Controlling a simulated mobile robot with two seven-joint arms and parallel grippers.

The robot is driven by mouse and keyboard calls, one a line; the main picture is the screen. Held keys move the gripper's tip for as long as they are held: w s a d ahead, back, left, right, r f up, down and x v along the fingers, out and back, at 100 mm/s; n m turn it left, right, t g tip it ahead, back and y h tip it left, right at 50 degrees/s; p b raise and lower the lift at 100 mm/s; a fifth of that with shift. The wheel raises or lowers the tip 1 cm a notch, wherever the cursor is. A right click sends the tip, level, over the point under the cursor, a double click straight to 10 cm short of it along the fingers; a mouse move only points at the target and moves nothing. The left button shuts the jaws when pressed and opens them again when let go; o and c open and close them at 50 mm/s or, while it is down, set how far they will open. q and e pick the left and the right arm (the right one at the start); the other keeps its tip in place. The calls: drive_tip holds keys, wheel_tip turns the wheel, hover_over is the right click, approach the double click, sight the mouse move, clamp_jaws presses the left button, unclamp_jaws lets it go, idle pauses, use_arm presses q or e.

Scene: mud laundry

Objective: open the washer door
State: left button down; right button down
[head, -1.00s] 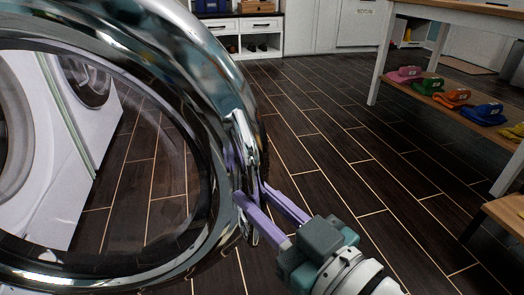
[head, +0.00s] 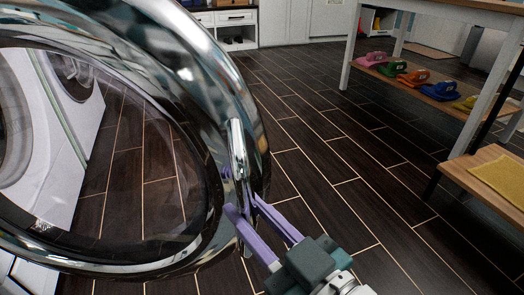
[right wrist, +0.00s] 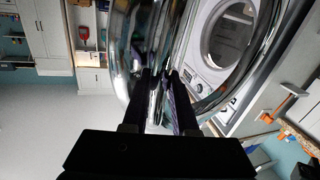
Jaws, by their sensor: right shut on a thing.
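The washer door (head: 215,120) is a round door with a wide chrome ring and clear glass, swung open and filling the left of the head view. Its chrome handle (head: 238,150) stands on the right side of the ring. My right gripper (head: 242,212) has its purple fingers closed on the handle's lower part. In the right wrist view the fingers (right wrist: 165,100) also reach the chrome door ring (right wrist: 125,45). The white washer body (head: 50,160) shows through the glass. My left gripper is not in view.
A wooden shelf table (head: 400,80) with several coloured caps stands at the upper right. A wooden bench (head: 485,175) with a yellow cloth (head: 500,178) is at the right edge. White cabinets (head: 290,22) line the back. Dark floor (head: 340,180) between them is clear.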

drive_tip(key=shift+f, duration=0.2)
drive_tip(key=c, duration=1.1)
unclamp_jaws()
drive_tip(key=o, duration=0.4)
drive_tip(key=shift+s+a+r, duration=0.1)
drive_tip(key=shift+s+r, duration=0.1)
drive_tip(key=p+v, duration=0.3)
drive_tip(key=v, duration=0.7)
drive_tip(key=shift+p, duration=0.3)
